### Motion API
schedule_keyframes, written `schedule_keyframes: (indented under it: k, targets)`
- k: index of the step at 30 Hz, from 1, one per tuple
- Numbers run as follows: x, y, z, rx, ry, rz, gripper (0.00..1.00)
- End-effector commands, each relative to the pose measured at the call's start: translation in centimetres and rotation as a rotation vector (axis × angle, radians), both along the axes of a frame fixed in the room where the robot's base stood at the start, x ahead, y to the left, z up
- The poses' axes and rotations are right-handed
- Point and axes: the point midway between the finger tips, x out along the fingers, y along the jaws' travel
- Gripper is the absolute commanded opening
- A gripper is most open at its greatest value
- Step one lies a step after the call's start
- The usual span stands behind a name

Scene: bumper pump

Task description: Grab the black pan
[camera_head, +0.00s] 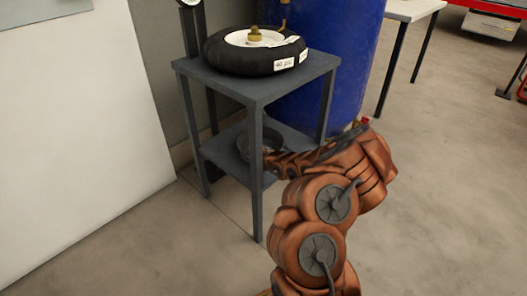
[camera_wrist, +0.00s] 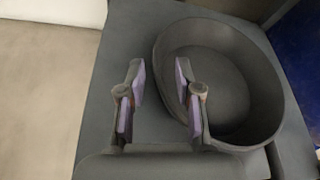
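The black pan (camera_head: 270,137) is on the lower shelf of a grey two-level stand, partly hidden by a stand leg and my arm. In the wrist view, the round, deep, dark pan (camera_wrist: 232,85) fills the right half, open side up. My gripper (camera_wrist: 160,98) is open, with purple-padded fingers apart and nothing held. Its right finger overlaps the pan's left wall in the picture, and its left finger is outside the pan over the shelf. I cannot tell whether a finger touches the pan. In the head view, the gripper is mostly hidden near the shelf.
The stand (camera_head: 257,90) has upright legs and a top above the shelf. A black ring-shaped object with a white centre (camera_head: 258,50) sits on the top. A blue barrel (camera_head: 340,60) stands behind it, a white panel (camera_head: 75,130) at left.

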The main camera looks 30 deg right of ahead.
Motion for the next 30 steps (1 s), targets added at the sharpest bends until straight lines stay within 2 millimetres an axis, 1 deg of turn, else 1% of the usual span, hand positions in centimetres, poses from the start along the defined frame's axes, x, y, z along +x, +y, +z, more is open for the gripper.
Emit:
schedule_keyframes:
  k: [6,18,22,28,29,30]
  targets:
    - [1.4,0.0,-1.1,-0.005,0.003,0.002,0.34]
    - [4.4,0.3,-2.1,-0.002,0.000,0.001,0.34]
    - [4.8,0.3,-2.1,0.000,0.000,-0.001,0.34]
    - [4.8,0.3,-2.1,0.001,0.000,-0.001,0.34]
    - [4.8,0.3,-2.1,0.000,0.000,-0.001,0.33]
    - [4.8,0.3,-2.1,0.000,0.000,-0.001,0.29]
